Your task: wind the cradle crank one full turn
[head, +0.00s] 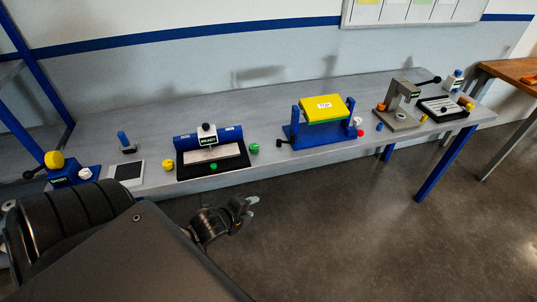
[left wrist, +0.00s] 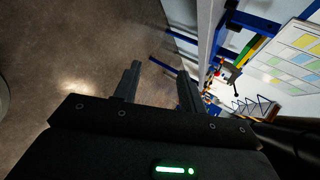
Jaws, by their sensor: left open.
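The cradle (head: 290,134) is a blue frame on the bench's front edge, with two blue posts holding a yellow and green block (head: 322,108). A black crank knob (head: 279,144) sticks out at the cradle's lower left. My left gripper (head: 250,207) is in front of the bench, over the floor, to the left of and nearer than the cradle. It is apart from the crank. In the left wrist view its two fingers (left wrist: 159,84) stand wide apart with only floor between them. My right gripper is out of view.
The long grey bench (head: 262,107) carries a clamp fixture with a blue back (head: 186,141) left of the cradle and a grey press stand (head: 397,117) to its right. A white knob (head: 357,121) and a red knob (head: 361,133) sit at the cradle's right. Open floor (head: 330,225) lies in front.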

